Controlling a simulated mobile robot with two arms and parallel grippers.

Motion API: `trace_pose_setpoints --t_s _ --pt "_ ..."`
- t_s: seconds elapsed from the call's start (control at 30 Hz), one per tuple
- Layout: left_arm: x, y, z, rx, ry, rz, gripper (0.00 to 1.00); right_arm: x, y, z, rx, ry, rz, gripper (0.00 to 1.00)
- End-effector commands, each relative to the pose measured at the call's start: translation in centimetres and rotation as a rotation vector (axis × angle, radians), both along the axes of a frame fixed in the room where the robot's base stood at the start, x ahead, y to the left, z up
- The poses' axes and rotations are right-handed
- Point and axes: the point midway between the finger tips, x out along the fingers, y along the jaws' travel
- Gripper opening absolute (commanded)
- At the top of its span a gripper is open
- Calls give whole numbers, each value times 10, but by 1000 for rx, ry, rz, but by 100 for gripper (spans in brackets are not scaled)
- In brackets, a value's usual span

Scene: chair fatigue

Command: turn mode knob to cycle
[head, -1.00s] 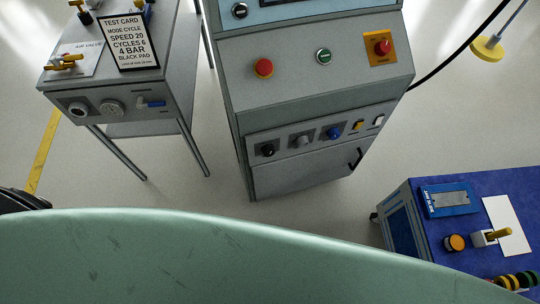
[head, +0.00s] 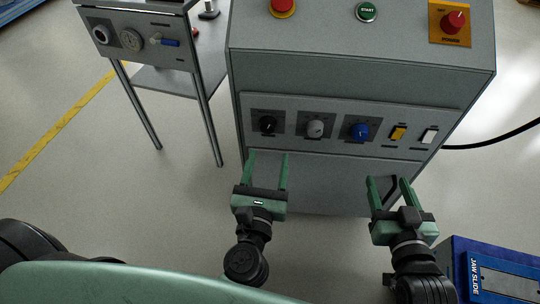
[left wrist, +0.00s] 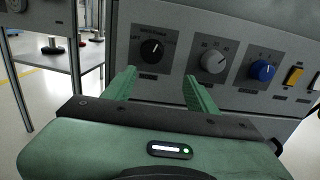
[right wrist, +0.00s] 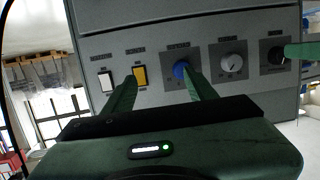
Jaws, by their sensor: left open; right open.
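In the left wrist view the black knob (left wrist: 151,49) has a white pointer line tilted up and right. My left gripper (head: 268,158) is open and empty, below and in front of the black knob, apart from it. My right gripper (head: 388,181) is open and empty, below the blue knob and the yellow switch (head: 398,133).
A white switch (head: 429,136) sits at the row's right.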

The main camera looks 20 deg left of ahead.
Motion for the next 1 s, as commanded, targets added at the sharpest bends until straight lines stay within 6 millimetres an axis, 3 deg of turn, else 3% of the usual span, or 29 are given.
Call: trace_pose_setpoints --t_s 0.1,0.2,0.63,1.0 --pt "-3 9 8 -139 -34 33 57 -5 -1 18 12 -48 0 57" --pt "1 12 13 -174 -42 41 57 -8 -2 22 8 -38 -1 57" --pt "62 22 15 -169 -43 39 57 -30 -14 -24 -54 220 -17 57" --pt "74 25 13 -169 -40 39 57 -34 -16 -31 -63 255 -20 57"
